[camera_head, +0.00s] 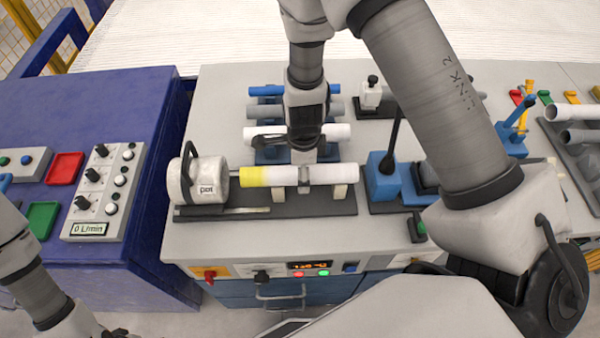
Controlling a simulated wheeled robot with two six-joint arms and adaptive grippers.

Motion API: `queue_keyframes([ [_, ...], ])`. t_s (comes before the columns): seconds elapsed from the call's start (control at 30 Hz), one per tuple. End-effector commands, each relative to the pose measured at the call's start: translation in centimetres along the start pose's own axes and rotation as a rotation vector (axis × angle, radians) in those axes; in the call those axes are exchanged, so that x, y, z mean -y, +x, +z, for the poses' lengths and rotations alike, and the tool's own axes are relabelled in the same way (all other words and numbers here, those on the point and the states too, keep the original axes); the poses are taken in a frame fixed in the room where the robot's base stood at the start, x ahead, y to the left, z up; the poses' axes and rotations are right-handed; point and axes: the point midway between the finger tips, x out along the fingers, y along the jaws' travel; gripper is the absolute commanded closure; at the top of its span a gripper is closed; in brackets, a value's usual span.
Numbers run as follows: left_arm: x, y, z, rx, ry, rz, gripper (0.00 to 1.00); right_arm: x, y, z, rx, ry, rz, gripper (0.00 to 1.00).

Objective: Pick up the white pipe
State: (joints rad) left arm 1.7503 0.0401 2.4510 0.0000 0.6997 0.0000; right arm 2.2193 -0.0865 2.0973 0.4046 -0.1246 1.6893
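A white pipe (338,132) lies left to right on a blue rack on the grey bench, its middle hidden by my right gripper. My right gripper (304,152) points down over the rack area, and a dark part of it reaches across the pipe's left part. I cannot tell whether its fingers are apart or touch the pipe. A second white pipe with a yellow end (256,176) lies nearer, in a fixture beside a white cylinder. My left arm is at the bottom left, with its gripper (118,333) cut off by the lower edge.
A blue pipe (268,90) and a grey pipe (264,110) lie behind the white pipe. A blue lever device (383,178) stands to the right of the fixture. A control box (104,190) sits on the blue cabinet at left. More pipes (577,112) lie at the far right.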

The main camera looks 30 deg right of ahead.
Motion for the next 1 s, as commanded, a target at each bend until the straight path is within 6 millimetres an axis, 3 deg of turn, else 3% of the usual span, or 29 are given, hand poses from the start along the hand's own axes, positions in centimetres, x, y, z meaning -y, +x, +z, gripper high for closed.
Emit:
queue_keyframes([
  [0.23, 0.0, 0.2, 0.0, -0.001, 0.000, 0.000, 0.20, 0.0, 0.8, 0.0, 0.000, 0.000, -0.002, 0.19],
  [0.27, 0.0, 0.2, 0.0, -0.001, 0.000, 0.000, 0.20, 0.0, 0.8, 0.0, 0.000, 0.000, -0.002, 0.22],
  [0.4, 0.0, 0.2, 0.0, -0.001, 0.000, 0.000, 0.20, 0.0, 0.8, 0.0, 0.000, -0.001, -0.001, 0.72],
  [0.47, 0.0, 0.2, 0.0, -0.001, 0.000, 0.000, 0.20, 0.0, 0.8, 0.0, 0.000, -0.001, -0.001, 0.89],
  [0.77, 0.0, 0.2, 0.0, -0.001, 0.000, 0.000, 0.20, 0.0, 0.6, 0.0, 0.000, -0.001, -0.001, 0.89],
  [0.87, 0.0, -0.2, 0.0, -0.001, 0.000, 0.000, 0.20, 0.1, -0.6, 0.0, 0.001, -0.002, -0.002, 0.89],
  [1.0, 0.0, -0.6, -0.1, -0.001, 0.000, 0.000, 0.20, 0.2, -3.8, 0.1, 0.003, -0.002, -0.006, 0.89],
])
